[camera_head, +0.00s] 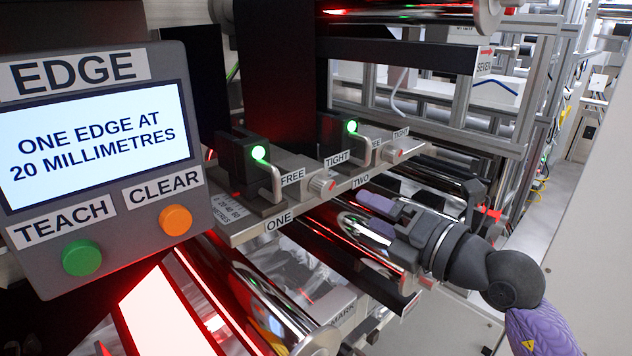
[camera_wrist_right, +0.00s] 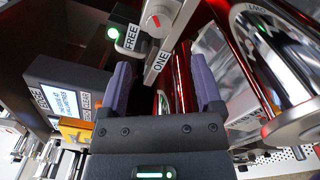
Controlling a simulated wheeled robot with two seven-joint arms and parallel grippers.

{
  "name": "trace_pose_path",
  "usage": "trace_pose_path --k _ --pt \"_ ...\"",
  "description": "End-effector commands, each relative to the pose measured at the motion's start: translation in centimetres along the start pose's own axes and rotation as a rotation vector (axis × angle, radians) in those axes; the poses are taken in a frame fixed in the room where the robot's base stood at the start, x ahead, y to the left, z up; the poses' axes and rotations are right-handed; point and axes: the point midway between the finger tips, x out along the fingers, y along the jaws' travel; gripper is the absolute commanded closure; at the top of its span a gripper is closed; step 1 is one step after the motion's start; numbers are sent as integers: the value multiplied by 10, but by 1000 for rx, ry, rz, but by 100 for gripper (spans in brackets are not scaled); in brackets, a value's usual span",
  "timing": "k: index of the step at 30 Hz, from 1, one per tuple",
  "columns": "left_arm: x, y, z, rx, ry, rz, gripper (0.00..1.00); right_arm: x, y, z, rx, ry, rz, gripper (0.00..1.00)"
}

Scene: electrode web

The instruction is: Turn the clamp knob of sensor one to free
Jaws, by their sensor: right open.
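Sensor one is a black block (camera_head: 240,165) with a lit green lamp, on a grey rail (camera_head: 300,207) labelled ONE. Its clamp knob (camera_head: 322,183) is silver with a red mark and sits between the FREE and TIGHT labels. I cannot tell its setting clearly. In the right wrist view the knob (camera_wrist_right: 159,17) shows at the top, beyond the fingers, beside the FREE label. My right gripper (camera_head: 360,213) is open and empty, right of and below the knob in the head view, apart from it. Its purple-padded fingers also show in the wrist view (camera_wrist_right: 161,80). My left gripper is not in view.
Sensor two's knob (camera_head: 392,156) sits farther along the rail, with its own FREE and TIGHT labels. Shiny rollers (camera_head: 270,300) lie below the rail. A panel (camera_head: 100,170) at left reads "ONE EDGE AT 20 MILLIMETRES", with TEACH and CLEAR buttons.

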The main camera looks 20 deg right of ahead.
Motion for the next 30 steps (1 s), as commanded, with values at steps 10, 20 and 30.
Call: trace_pose_path --k 10,20,30 --pt "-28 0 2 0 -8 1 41 70 4 2 0 1 1 16" --pt "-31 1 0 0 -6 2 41 92 1 0 -1 1 1 16" --pt "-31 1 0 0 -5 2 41 92 1 0 -1 1 0 59"
